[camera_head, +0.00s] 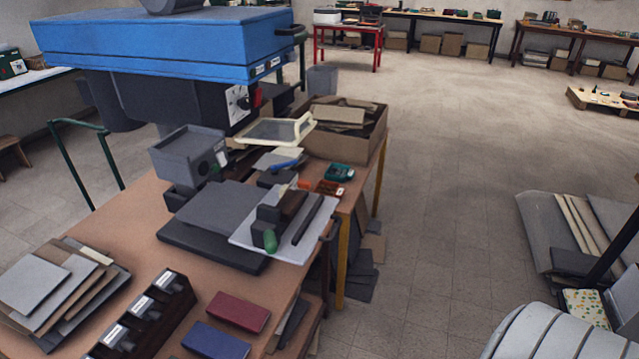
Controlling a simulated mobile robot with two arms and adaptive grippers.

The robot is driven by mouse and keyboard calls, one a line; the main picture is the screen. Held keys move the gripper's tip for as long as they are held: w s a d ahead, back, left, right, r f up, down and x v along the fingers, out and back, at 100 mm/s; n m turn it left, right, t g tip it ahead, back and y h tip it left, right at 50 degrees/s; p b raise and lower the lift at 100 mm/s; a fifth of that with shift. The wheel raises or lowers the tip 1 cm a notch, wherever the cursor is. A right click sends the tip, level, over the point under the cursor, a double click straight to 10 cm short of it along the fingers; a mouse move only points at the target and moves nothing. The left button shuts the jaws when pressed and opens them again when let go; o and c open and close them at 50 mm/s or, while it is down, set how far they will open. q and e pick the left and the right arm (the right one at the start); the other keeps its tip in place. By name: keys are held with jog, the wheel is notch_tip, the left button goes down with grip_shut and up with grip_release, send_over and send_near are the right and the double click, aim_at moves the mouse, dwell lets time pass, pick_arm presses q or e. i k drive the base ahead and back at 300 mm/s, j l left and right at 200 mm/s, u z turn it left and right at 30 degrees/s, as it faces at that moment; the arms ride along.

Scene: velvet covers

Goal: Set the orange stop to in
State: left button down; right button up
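A small orange piece (304,184) shows on the wooden workbench (150,225), just behind the white plate (318,228) that carries a green-handled tool (270,240). It is too small to tell whether it is the orange stop, or whether it is set in or out. A blue-topped machine (165,42) stands over the bench, with a dial and red knob (257,96) on its dark lower body. A grey flat bed (215,210) lies below it. Neither of my grippers is in view.
A cardboard box of scraps (345,130) stands at the bench's far end. Red (238,312) and blue (215,341) booklets and a dark rack (145,318) lie at the front. Grey panels (550,232) lie at the right. The floor (445,200) between is clear.

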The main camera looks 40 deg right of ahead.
aim_at(302, 184)
jog(key=z, duration=1.2)
